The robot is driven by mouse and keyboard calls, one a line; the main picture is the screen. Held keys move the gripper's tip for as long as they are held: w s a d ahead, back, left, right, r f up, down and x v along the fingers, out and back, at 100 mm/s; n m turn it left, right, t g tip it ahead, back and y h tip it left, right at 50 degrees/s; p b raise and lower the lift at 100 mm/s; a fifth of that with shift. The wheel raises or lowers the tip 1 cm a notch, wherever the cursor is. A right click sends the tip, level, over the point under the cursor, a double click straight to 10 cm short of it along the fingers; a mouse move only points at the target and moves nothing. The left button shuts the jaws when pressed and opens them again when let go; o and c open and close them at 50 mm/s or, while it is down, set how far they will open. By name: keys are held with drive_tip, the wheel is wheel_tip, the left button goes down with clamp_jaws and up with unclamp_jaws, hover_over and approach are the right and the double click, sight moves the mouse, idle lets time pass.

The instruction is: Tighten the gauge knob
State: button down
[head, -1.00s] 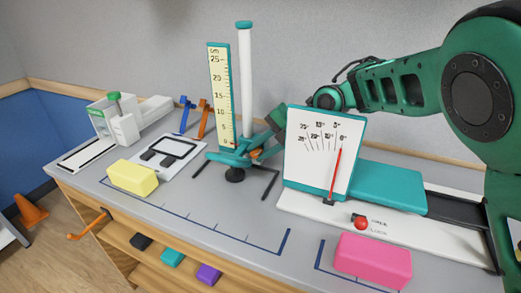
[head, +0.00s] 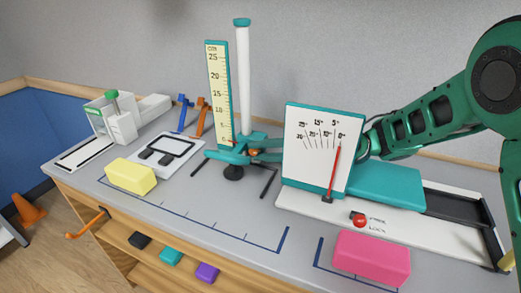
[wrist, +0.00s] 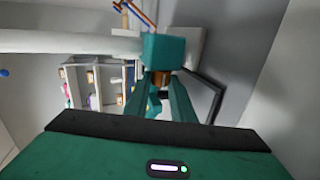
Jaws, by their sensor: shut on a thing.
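The gauge has a tall white post (head: 244,80), a yellow scale (head: 219,95) marked in cm, and a teal base with dark legs. The small orange gauge knob (head: 254,152) is low on the gauge, beside the post's foot. My gripper (head: 264,153) reaches the knob from the right, its body mostly hidden behind the dial board. In the wrist view, the fingers of my gripper (wrist: 160,98) are shut on the orange-brown knob (wrist: 161,78), partly hidden, next to a teal block (wrist: 163,50). I cannot tell how tight the knob is.
A white dial board (head: 318,145) with a red pointer stands right of the gauge, in front of my arm. A teal block (head: 385,187), a red knob (head: 359,219) and a pink block (head: 371,258) are right. A yellow block (head: 131,175) lies left. The front-middle bench is clear.

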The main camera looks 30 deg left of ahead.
drive_tip(key=shift+w+d+f, duration=0.1)
drive_tip(key=shift+d+f, duration=0.1)
drive_tip(key=shift+f, duration=0.2)
drive_tip(key=c, duration=1.6)
unclamp_jaws()
drive_tip(key=shift+c, duration=0.2)
drive_tip(key=shift+o, duration=0.6)
drive_tip(key=shift+a+r, duration=0.1)
drive_tip(key=shift+r, duration=0.05)
drive_tip(key=shift+r, duration=0.1)
